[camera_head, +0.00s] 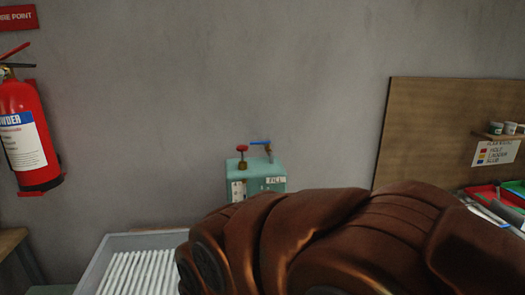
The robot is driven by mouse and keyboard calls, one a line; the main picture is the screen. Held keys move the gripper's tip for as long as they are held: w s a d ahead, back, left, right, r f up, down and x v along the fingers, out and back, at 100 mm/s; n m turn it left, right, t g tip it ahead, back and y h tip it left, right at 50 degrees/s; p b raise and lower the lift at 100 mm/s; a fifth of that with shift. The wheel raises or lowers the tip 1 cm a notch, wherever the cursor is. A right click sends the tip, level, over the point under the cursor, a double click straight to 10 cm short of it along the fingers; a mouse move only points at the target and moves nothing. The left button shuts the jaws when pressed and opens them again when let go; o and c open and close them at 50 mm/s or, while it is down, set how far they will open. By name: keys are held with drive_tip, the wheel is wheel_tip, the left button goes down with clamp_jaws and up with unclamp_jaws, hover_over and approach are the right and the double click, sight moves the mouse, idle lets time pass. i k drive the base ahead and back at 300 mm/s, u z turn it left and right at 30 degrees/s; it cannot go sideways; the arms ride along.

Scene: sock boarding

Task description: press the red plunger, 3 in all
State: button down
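The red plunger (242,150) stands upright on top of a green box (264,172) near the wall, in the middle of the head view. It has a red cap on a thin stem with a brass-coloured base. My own brown arm fills the lower right and hides the lower part of the box. My gripper is not visible, so I cannot see where it is relative to the plunger.
A blue-handled valve (264,143) sits just right of the plunger. A grey tray (122,244) with white rods is at the lower left. A red fire extinguisher (22,135) hangs at the left. A wooden board (430,120) and coloured bins (482,190) are at the right.

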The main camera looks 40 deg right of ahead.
sight(242, 149)
drive_tip(key=z, duration=0.5)
drive_tip(key=k, duration=1.1)
drive_tip(key=z, duration=0.15)
drive_tip(key=i, duration=0.3)
drive_tip(key=u, duration=1)
drive_tip(key=i, duration=1.35)
drive_tip(key=z, duration=0.55)
